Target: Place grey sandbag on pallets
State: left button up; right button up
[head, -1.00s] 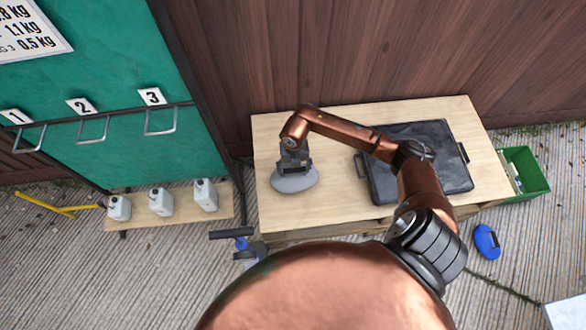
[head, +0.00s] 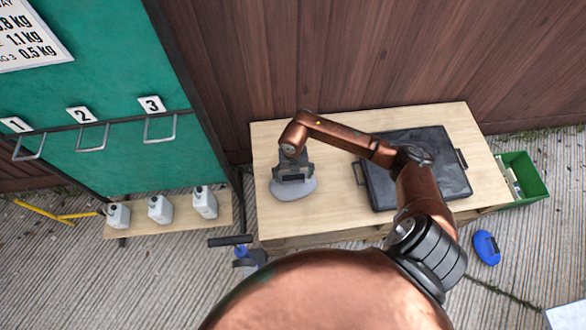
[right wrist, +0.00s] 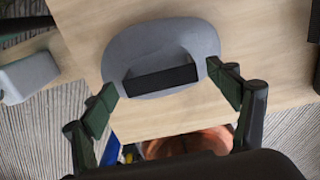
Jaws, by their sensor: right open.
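The grey sandbag (head: 296,191), a flat rounded bag with a black handle, lies at the left end of a pale wooden top (head: 330,150). Slatted, pallet-like wood shows under its front edge. My right gripper (head: 292,179) is over the sandbag and hides part of it. In the right wrist view the fingers (right wrist: 162,86) are spread wide, one on each side of the sandbag (right wrist: 155,42) and its handle (right wrist: 160,80). They do not close on the handle. Whether a fingertip touches the bag is unclear. My left gripper is out of view.
A black case (head: 420,180) lies on the right of the wooden top. A green crate (head: 523,178) and a blue object (head: 486,248) are at the right. White jugs (head: 160,209) stand on a low board at left. A wooden wall (head: 400,50) stands behind.

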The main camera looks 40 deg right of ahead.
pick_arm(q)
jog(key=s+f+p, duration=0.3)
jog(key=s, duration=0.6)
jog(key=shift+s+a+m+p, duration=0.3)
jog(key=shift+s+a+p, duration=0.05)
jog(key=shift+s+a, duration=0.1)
pick_arm(e)
notch_tip(320, 180, up, 12)
jog(key=shift+f, duration=0.2)
